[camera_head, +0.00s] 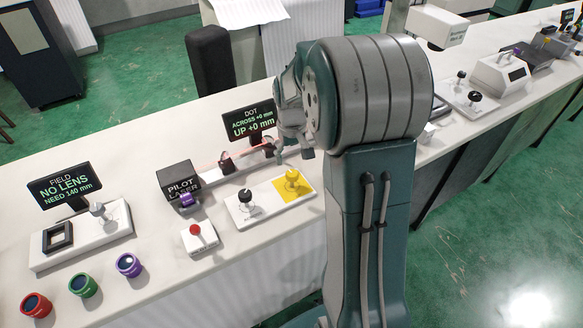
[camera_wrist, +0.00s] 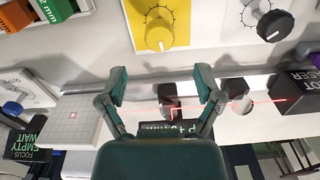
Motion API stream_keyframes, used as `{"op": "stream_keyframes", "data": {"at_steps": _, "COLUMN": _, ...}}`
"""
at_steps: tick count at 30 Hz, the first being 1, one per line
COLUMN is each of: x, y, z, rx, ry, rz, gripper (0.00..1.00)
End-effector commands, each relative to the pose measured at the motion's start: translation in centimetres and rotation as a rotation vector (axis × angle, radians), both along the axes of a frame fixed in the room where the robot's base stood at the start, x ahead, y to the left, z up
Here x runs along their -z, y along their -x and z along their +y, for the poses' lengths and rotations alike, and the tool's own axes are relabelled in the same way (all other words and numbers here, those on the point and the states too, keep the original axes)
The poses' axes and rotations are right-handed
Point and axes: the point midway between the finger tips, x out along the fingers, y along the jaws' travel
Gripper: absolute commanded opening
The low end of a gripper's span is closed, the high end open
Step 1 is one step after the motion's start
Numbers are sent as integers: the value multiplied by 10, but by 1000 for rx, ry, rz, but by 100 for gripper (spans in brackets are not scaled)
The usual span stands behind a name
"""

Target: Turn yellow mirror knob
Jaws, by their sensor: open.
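The yellow mirror knob (camera_head: 292,177) stands on the yellow half of a white plate (camera_head: 262,216) on the bench. A black knob (camera_head: 245,197) stands on the plate's other half. In the wrist view the yellow knob (camera_wrist: 158,37) shows in front of a printed dial, above and between my fingertips. My gripper (camera_wrist: 162,80) is open and empty, its two fingers spread and apart from the knob. In the head view my gripper (camera_head: 300,140) hangs just behind the yellow knob, partly hidden by my arm.
A screen (camera_head: 250,119) reads "DOT ACROSS +0 mm UP +0 mm". The pilot laser box (camera_head: 178,184) sends a red beam past small mounts (camera_head: 227,162) behind the plate. A red-knobbed switch (camera_head: 198,238) stands to the left. The bench in front of the plate is clear.

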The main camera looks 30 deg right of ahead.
Motion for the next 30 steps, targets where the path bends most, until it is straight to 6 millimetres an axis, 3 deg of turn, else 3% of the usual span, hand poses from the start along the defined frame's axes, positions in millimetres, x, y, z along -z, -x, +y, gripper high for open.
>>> {"op": "stream_keyframes", "data": {"at_steps": 3, "x": -25, "y": -1, "z": 0, "rx": 0, "ry": 1, "rz": -3, "gripper": 84}}
{"op": "stream_keyframes", "data": {"at_steps": 9, "x": -48, "y": -1, "z": 0, "rx": 0, "ry": 0, "rz": 0, "gripper": 84}}
{"op": "stream_keyframes", "data": {"at_steps": 26, "x": -52, "y": -1, "z": 0, "rx": 0, "ry": 0, "rz": 1, "gripper": 84}}
{"op": "stream_keyframes", "data": {"at_steps": 30, "x": -64, "y": 5, "z": 9, "rx": -5, "ry": 6, "rz": -21, "gripper": 84}}
